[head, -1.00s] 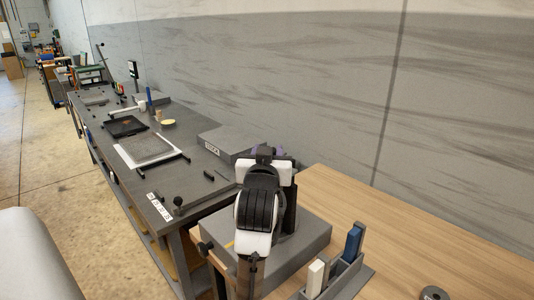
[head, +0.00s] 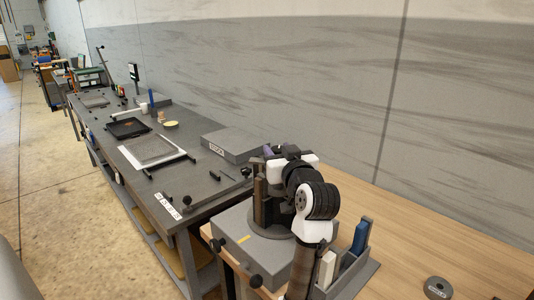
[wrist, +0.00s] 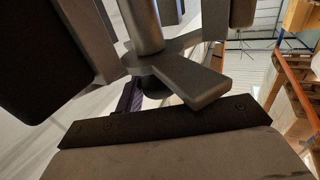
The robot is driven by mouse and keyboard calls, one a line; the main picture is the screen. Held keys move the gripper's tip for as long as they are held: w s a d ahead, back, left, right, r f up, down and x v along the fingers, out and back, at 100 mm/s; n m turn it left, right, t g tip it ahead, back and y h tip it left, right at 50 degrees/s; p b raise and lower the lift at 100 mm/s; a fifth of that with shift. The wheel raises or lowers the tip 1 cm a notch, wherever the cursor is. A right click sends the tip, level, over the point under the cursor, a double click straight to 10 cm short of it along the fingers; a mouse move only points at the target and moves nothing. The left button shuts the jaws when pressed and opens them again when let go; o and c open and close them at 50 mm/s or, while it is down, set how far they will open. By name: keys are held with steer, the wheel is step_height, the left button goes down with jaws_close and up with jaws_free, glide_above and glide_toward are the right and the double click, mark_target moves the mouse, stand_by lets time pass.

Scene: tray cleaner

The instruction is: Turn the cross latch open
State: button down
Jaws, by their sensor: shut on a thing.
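My arm reaches over the grey box from the front, and my gripper (head: 267,153) is at the top of the dark upright stand (head: 260,188). In the wrist view a grey metal latch shows a round post and a flat bar (wrist: 190,80) sticking out to the lower right. I take this to be the cross latch. My gripper is shut on it, but the contact itself is hard to see. Dark and grey parts fill the upper left, and I cannot tell which are fingers. In the head view the latch is mostly hidden by my wrist.
The grey box (head: 235,250) sits on the wooden table (head: 395,255). A holder with a blue block (head: 359,238) and a white block (head: 328,268) stands close to my arm. A grey disc (head: 437,287) lies at right. The dark bench (head: 180,175) beyond holds trays.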

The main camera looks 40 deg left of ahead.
stand_by(0.3)
steer(key=c, duration=0.9)
jaws_free()
steer(key=v, duration=1.4)
steer(key=shift+w, duration=0.2)
steer(key=shift+c, duration=0.3)
